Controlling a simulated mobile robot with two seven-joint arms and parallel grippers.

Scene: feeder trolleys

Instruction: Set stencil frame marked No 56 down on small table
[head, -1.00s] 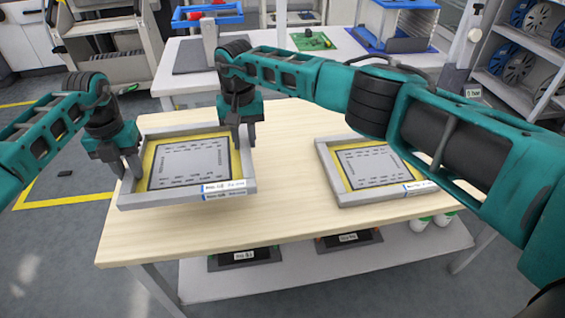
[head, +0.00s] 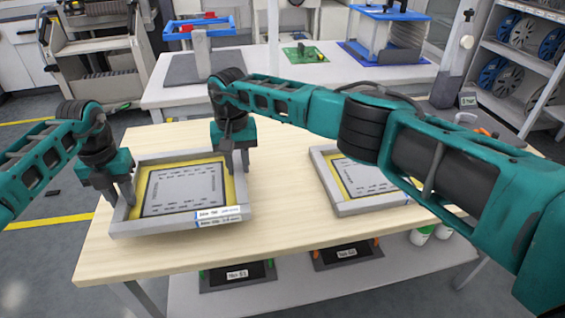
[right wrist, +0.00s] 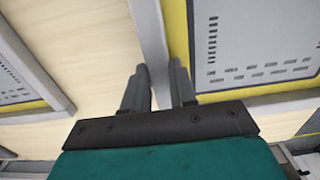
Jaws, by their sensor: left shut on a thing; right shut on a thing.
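A stencil frame (head: 185,195) with a grey rim, yellow border and grey printed sheet is over the left part of the small table (head: 280,215), which has a pale wooden top. The label on its front rim is too blurred to read. My left gripper (head: 126,197) is shut on its left rim. My right gripper (head: 238,167) is shut on its right rim; the right wrist view shows the fingers (right wrist: 160,88) on either side of the rim (right wrist: 149,40). The frame looks level and close to the tabletop, but I cannot tell if it touches.
A second stencil frame (head: 325,170) lies on the table's right side, partly hidden by my right arm. Bare wood separates the two frames. More marked frames (head: 238,276) lie on the shelf below. A white bench (head: 250,92) stands behind, shelves with reels (head: 510,75) at right.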

